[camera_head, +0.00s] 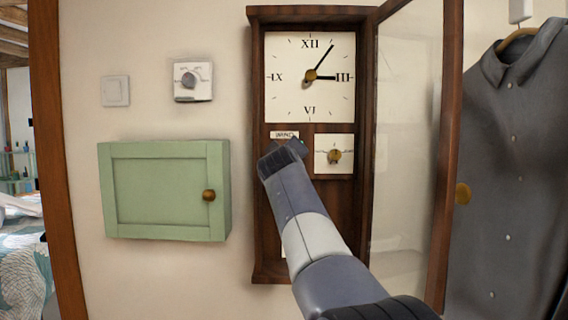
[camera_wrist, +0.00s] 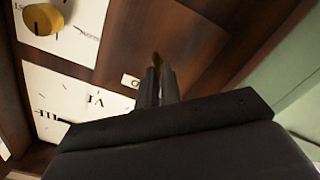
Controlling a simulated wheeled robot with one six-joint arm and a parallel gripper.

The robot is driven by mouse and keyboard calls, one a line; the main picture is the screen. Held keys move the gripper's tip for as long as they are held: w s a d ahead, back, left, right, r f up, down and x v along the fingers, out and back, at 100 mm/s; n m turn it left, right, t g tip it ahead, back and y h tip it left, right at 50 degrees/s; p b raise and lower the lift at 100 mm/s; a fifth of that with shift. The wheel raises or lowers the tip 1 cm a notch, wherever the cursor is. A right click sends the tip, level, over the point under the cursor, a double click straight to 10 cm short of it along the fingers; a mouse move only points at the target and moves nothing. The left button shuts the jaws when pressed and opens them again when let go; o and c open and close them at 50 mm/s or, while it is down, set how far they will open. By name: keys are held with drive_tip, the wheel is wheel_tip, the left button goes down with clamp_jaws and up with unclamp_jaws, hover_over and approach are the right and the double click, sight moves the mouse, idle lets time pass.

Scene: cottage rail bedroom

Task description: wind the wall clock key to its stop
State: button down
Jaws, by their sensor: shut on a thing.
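The wall clock (camera_head: 264,225) is a tall dark wooden case with a white dial (camera_head: 290,100). My gripper (camera_wrist: 159,76) is at the panel below the dial, left of a small white sub-dial (camera_head: 322,168). Its two dark fingers are close together on a small brass piece, the key (camera_wrist: 155,58), of which only the tip shows. In the head view my wrist hides the key and fingertips. A small white label (camera_head: 284,134) sits just above my gripper; its lettering is too small to read surely. How far the key is turned cannot be told.
The clock's glass door (camera_head: 449,150) stands open on the right, close to my arm. A brass knob (camera_head: 334,156) is on the sub-dial. A green cabinet (camera_head: 160,190), a thermostat-like dial (camera_head: 193,79) and a switch (camera_head: 115,91) are left. A grey shirt (camera_head: 515,160) hangs right.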

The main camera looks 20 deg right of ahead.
drive_tip(key=m+b, duration=0.6)
drive_tip(key=m, duration=1.8)
drive_tip(key=shift+f, duration=0.15)
drive_tip(key=shift+m, duration=0.3)
drive_tip(key=c, duration=1.6)
unclamp_jaws()
drive_tip(key=shift+s, duration=0.1)
drive_tip(key=b+v, duration=0.3)
drive_tip(key=v, duration=0.7)
drive_tip(key=shift+s+a, duration=0.15)
drive_tip(key=shift+s, duration=0.15)
